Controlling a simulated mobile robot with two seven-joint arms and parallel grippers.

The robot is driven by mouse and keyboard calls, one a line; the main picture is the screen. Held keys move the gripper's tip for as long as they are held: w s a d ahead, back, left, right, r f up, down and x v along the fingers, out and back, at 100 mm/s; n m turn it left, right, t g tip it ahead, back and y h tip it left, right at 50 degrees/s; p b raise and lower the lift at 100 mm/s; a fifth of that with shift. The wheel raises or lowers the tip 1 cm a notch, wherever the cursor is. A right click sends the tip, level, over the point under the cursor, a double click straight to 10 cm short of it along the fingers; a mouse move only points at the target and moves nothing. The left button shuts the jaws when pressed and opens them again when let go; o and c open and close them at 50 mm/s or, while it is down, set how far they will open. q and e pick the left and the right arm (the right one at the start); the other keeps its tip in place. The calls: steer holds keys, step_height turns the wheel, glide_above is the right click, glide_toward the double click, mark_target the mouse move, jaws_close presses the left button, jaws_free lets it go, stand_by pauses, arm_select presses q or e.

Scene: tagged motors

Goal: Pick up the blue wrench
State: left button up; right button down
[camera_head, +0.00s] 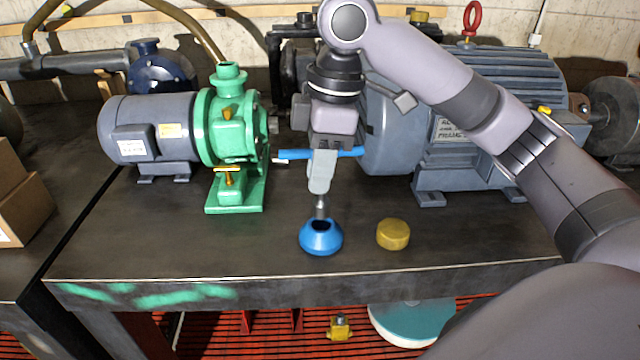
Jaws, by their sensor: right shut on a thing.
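The blue wrench (293,154) shows as a blue bar lying crosswise at my right gripper (320,182). The bar sticks out to the left and right of the fingers, and its middle is hidden by them. My right gripper points down and is shut on the wrench above the table. A short dark grey shaft (321,206) shows below the fingertips, over the dark opening of a blue cone-shaped piece (321,238) on the table. I cannot tell whether the shaft's lower end is inside the opening. My left gripper is not in view.
A green pump (238,130) with a grey motor (150,133) stands to the left. A large blue-grey motor (480,125) stands behind my right arm. A yellow round cap (393,234) lies right of the blue cone. The table front (180,255) is clear at left.

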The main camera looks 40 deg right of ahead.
step_height(320, 180, up, 15)
steer(key=p, duration=0.5)
steer(key=shift+r, duration=0.15)
steer(key=c, duration=1.8)
jaws_free()
jaws_close()
